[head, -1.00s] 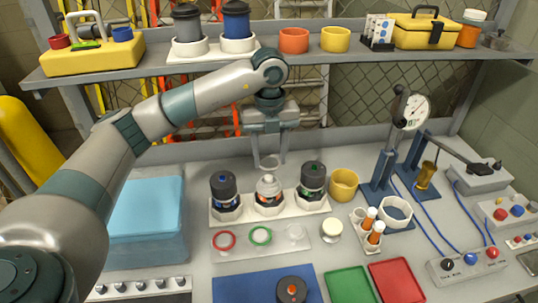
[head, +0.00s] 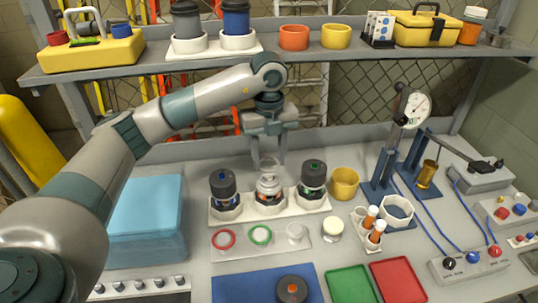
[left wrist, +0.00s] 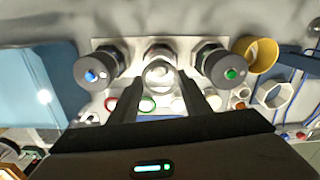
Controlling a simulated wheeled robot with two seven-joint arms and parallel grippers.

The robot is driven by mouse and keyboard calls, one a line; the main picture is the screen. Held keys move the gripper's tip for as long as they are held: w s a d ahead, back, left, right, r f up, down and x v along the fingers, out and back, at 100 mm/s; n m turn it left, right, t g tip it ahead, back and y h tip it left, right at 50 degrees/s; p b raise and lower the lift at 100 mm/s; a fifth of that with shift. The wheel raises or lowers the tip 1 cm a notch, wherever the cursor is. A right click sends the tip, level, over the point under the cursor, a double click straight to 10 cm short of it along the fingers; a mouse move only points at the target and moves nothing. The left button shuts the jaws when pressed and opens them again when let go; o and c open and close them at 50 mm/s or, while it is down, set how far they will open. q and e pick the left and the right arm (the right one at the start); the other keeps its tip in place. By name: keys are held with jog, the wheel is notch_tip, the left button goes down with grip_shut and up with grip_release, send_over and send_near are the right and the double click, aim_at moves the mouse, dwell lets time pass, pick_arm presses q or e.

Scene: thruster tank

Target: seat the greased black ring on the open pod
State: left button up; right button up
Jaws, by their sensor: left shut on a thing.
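The open pod (head: 268,190), pale and silvery, stands in the middle seat of a white holder (head: 240,213), between two dark-capped pods. My left gripper (head: 267,160) points straight down over it, its fingers shut on a small ring-like piece. That piece looks pale and glassy rather than black. It is at the pod's top; whether it touches or sits around it I cannot tell. In the left wrist view the fingertips (left wrist: 160,82) flank the bright pod top (left wrist: 160,72). The right gripper is not in view.
The blue-button pod (head: 223,182) and green-button pod (head: 313,175) stand close on either side. In front lies a plate with a red ring (head: 224,239), a green ring (head: 260,235) and a pale piece. A yellow cup (head: 344,183) stands to the right.

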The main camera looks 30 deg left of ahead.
pick_arm(q)
jog(key=shift+f+b, duration=0.4)
jog(key=shift+f, duration=0.65)
jog(key=shift+f+b, duration=0.5)
jog(key=shift+f, duration=0.15)
dwell(0.4)
jog(key=shift+f+b, duration=0.4)
jog(key=shift+f, duration=0.15)
dwell(0.6)
jog(key=shift+a+f, duration=0.15)
jog(key=shift+f, duration=0.1)
jog(key=o, duration=1)
jog(key=shift+o, duration=0.4)
jog(key=shift+f+b, duration=0.1)
jog(key=shift+b, duration=0.2)
